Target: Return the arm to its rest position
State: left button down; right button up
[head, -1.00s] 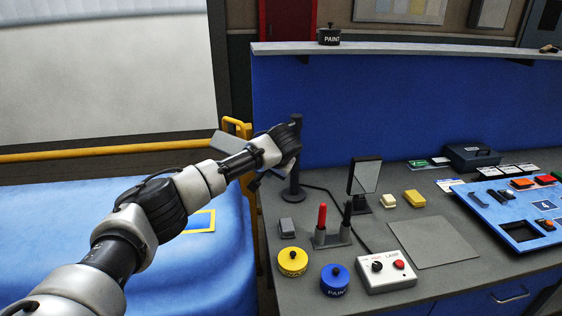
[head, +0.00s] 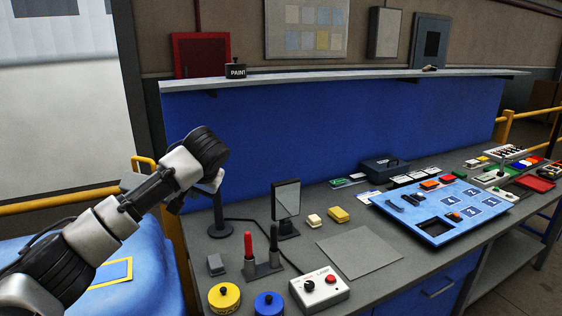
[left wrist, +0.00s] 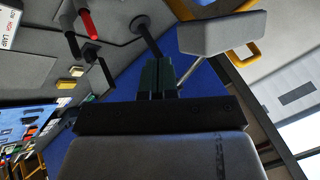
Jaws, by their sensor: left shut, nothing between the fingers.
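My left arm comes in from the lower left in the head view, reaching up and right over the blue-covered surface, with its wrist bent at the top. My right gripper is out of view.
The bench holds a red marker in a stand (head: 248,246), a mirror (head: 286,200), yellow (head: 224,297) and blue (head: 269,304) paint tins, a lamp switch box (head: 319,288) and a blue panel (head: 400,216). A bare grey mat (head: 360,250) lies mid-bench.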

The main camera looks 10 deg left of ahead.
pick_arm(q)
jog(key=s+d+f+m+h, duration=0.2)
jog(key=s+d+f, duration=0.4)
jog(key=f, duration=0.4)
jog(key=s+d+f+m+h, duration=0.2)
jog(key=s+d+f+m, duration=0.15)
jog(key=d+f, duration=0.5)
jog(key=s+d+f+g+h, duration=0.1)
jog(key=s+d+f+h, duration=0.15)
jog(key=s+f, duration=0.85)
jog(key=s+a+n, duration=0.2)
jog(key=s+a, duration=0.2)
jog(key=s, duration=0.6)
jog(key=s+a+n, duration=0.1)
jog(key=s+a, duration=0.3)
jog(key=s, duration=0.7)
notch_tip(320, 180, down, 32)
jog(key=s+g+b, duration=0.1)
jog(key=g+b, duration=0.1)
jog(key=b, duration=0.3)
jog(key=s+a+f+g+y+b, duration=0.1)
jog(key=s+a+f+b, duration=0.1)
jog(key=s+f, duration=1.4)
jog(key=shift+a+f+b, duration=0.3)
jog(key=shift+f+b, duration=0.1)
jog(key=shift+f, duration=0.55)
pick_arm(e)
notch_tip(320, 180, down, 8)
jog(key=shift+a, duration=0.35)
